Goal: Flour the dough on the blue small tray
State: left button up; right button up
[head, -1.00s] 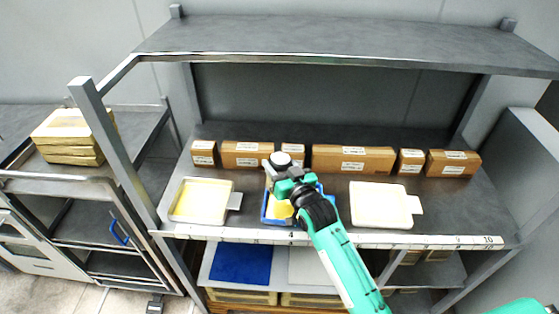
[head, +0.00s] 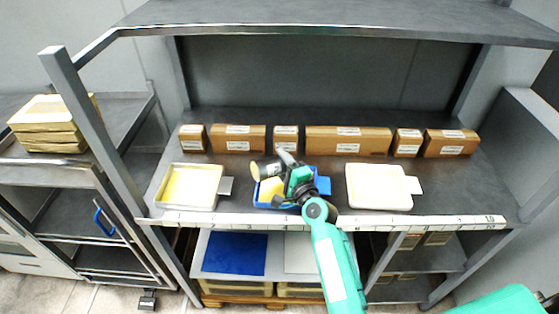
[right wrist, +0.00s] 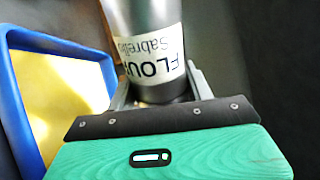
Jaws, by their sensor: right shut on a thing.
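The blue small tray (head: 324,186) sits on the middle shelf. Yellow dough shows in it, partly hidden by my right gripper and arm. My right gripper (head: 284,166) is over the tray, shut on a metal flour shaker (head: 264,169). The shaker is tipped over, with its pale round end towards the left, above the tray. In the right wrist view the shaker (right wrist: 145,25) carries a white label reading "FLOUR", and the blue tray rim (right wrist: 60,42) with yellow dough (right wrist: 38,95) lies to the left. I cannot see any flour falling. My left gripper is out of view.
A white tray with yellow contents (head: 161,190) stands left of the blue tray. A pale tray (head: 378,207) stands to the right. Several brown boxes (head: 348,140) line the shelf's back. The upper shelf (head: 330,24) overhangs. The shelf's front edge (head: 430,221) has a numbered strip.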

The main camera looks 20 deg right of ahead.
dwell(0.3)
jog(key=shift+w+d, duration=0.15)
jog(key=shift+d, duration=0.45)
jog(key=shift+w+d, duration=0.15)
jog(key=shift+d, duration=0.45)
jog(key=shift+s+a+p, duration=0.2)
jog(key=shift+a, duration=0.55)
jog(key=shift+s+a+p, duration=0.15)
jog(key=shift+a+p, duration=0.1)
jog(key=shift+a, duration=0.5)
jog(key=shift+s+a+p, duration=0.2)
jog(key=shift+a, duration=0.55)
jog(key=shift+d, duration=0.1)
jog(key=shift+w+d+b, duration=0.1)
jog(key=shift+w+d, duration=0.1)
jog(key=shift+d, duration=0.5)
jog(key=shift+w+d+b, duration=0.15)
jog(key=shift+w+d, duration=0.05)
jog(key=shift+d, duration=0.55)
jog(key=shift+w+d+b, duration=0.1)
jog(key=shift+w+d, duration=0.1)
jog(key=shift+d, duration=0.5)
jog(key=shift+a, duration=0.1)
